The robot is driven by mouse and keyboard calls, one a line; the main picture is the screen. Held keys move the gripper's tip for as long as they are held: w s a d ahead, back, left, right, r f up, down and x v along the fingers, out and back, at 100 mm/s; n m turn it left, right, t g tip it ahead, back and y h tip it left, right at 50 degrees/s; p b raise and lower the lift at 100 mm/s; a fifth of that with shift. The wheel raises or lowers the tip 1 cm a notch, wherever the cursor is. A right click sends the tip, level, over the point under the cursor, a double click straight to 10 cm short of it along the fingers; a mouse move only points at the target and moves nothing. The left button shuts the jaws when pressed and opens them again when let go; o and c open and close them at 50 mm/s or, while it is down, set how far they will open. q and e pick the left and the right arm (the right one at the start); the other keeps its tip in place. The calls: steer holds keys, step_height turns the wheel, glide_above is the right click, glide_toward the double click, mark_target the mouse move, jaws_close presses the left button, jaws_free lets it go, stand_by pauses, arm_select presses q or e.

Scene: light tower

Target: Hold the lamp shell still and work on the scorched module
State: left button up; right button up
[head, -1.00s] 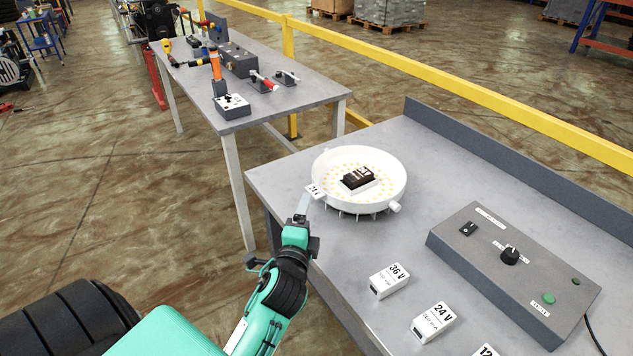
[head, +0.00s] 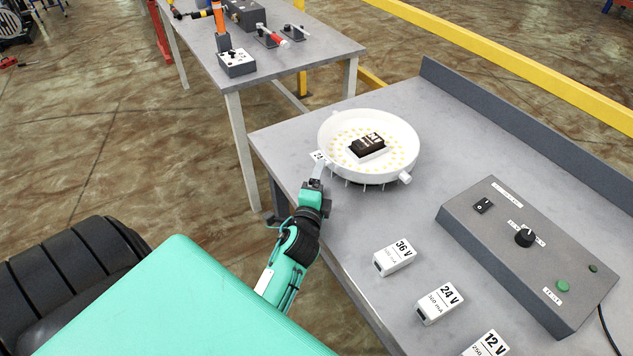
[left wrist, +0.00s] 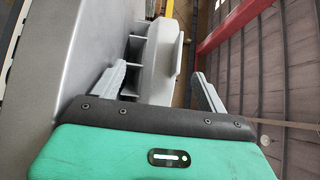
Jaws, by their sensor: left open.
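The lamp shell (head: 327,135) is a white round dish with a ring of yellow LEDs, lying face up near the table's left end. The scorched module (head: 368,145), dark on top with a white base, sits in its middle. My left gripper (head: 317,172) is at the shell's near left rim by a small label tag. In the left wrist view the left gripper (left wrist: 155,85) is open, its fingers apart on either side of the shell's white wall (left wrist: 158,62). Contact cannot be told. My right gripper is not in view.
White modules marked 36 V (head: 394,257), 24 V (head: 438,303) and 12 V (head: 488,345) stand along the table's front. A grey control box (head: 515,250) with a knob and green button is at right. A second table (head: 300,55) with tools stands behind.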

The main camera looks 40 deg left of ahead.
arm_select(q)
steer(key=x, duration=0.4)
steer(key=shift+w+p, duration=0.1)
steer(key=shift+p, duration=0.2)
steer(key=shift+w+a, duration=0.1)
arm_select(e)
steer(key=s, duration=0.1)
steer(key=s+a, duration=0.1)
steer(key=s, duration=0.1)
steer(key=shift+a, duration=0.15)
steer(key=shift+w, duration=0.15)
arm_select(q)
steer(key=shift+c, duration=1.2)
jaws_close()
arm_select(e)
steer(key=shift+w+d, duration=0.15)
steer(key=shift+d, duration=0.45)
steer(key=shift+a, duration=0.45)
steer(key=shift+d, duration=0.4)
